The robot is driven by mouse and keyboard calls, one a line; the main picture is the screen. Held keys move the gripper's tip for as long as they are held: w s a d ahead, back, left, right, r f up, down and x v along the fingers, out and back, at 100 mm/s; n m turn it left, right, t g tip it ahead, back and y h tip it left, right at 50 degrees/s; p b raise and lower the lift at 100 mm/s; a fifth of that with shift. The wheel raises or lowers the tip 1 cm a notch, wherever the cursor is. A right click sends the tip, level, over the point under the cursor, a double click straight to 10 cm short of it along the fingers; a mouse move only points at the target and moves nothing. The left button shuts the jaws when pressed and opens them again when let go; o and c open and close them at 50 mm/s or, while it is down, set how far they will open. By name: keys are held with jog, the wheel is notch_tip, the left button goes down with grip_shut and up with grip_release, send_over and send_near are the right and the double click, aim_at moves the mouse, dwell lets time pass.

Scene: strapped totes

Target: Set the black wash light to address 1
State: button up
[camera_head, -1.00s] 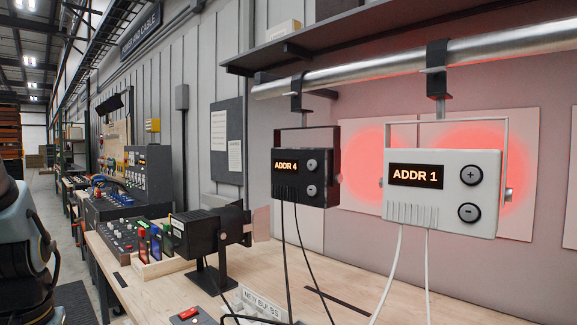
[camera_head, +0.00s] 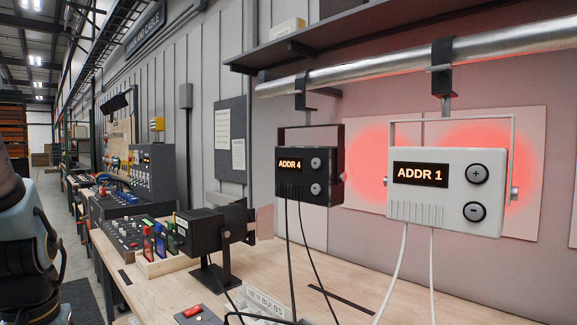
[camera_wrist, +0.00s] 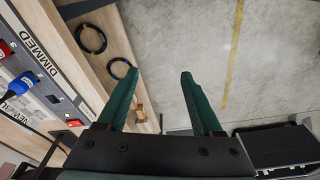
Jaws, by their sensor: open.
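The black wash light (camera_head: 309,178) hangs from the metal pipe, left of the white one. Its display (camera_head: 290,164) reads "ADDR 4", with two round buttons beside it, the upper (camera_head: 316,163) and the lower (camera_head: 316,189); their signs are too small to read. The white wash light (camera_head: 446,192) hangs nearer on the right and reads "ADDR 1", with plus and minus buttons. My gripper (camera_wrist: 160,88) shows only in the wrist view, its green fingers apart and empty, above the floor beside the bench. Neither light shows in that view.
A black lamp (camera_head: 213,236) on a stand, a small red switch box (camera_head: 193,313) and cables occupy the wooden bench (camera_head: 255,262). A shelf (camera_head: 355,35) overhangs the pipe (camera_head: 410,62). In the wrist view, cable coils (camera_wrist: 91,39) lie on a lower shelf.

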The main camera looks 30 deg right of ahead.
grip_shut()
dwell(0.3)
dwell(1.0)
